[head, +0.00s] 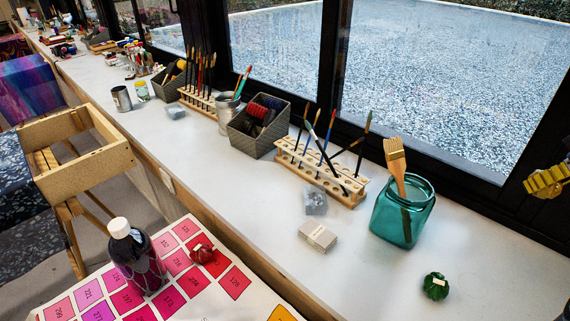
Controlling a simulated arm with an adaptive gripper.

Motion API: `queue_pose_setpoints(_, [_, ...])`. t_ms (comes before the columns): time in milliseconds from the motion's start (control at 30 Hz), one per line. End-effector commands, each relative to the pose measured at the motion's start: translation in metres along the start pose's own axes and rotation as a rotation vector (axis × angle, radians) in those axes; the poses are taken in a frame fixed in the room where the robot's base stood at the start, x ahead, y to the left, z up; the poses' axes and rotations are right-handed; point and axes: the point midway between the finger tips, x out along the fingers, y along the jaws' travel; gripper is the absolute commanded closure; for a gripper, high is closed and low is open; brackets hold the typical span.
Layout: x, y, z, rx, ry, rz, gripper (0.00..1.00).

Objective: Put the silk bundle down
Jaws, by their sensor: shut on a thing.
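A yellow silk bundle (545,183) shows at the right edge of the head view, in front of the dark window frame and above the white counter (503,243). My gripper (565,165) is mostly cut off by the picture edge. The little that shows is dark and at the bundle, and it is shut on it. A dark green bundle (435,286) with a pale tag lies on the counter at the lower right. A red bundle (201,253) lies on the numbered colour chart (255,262).
A teal glass jar (404,215) with a brush stands on the counter, left of the yellow bundle. A wooden brush rack (322,178), a small pale box (318,236) and a dark bottle (137,259) are further left. The counter right of the jar is mostly clear.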

Motion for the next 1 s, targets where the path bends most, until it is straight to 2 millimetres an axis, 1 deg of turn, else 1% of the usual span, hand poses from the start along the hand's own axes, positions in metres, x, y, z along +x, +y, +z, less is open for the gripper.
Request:
queue_pose_setpoints(33, [-0.011,0.012,0.026,0.037,0.001,0.015,0.76])
queue_pose_setpoints(100, [-0.022,0.023,0.055,0.073,0.002,0.035,0.76])
queue_pose_setpoints(200, [-0.036,0.033,0.091,0.114,0.003,0.055,0.76])
queue_pose_setpoints(300, [-0.046,0.038,0.12,0.146,0.002,0.07,0.76])
queue_pose_setpoints(400, [-0.054,0.041,0.143,0.173,0.004,0.083,0.76])
queue_pose_setpoints(567, [-0.065,0.043,0.174,0.207,0.003,0.098,0.76])
queue_pose_setpoints(600, [-0.063,0.042,0.179,0.21,0.002,0.097,0.76])
queue_pose_setpoints(700, [-0.046,0.041,0.183,0.207,0.001,0.09,0.76])
queue_pose_setpoints(767, [-0.038,0.042,0.187,0.207,0.002,0.094,0.76])
queue_pose_setpoints(1000, [0.011,0.041,0.209,0.207,0.0,0.093,0.76])
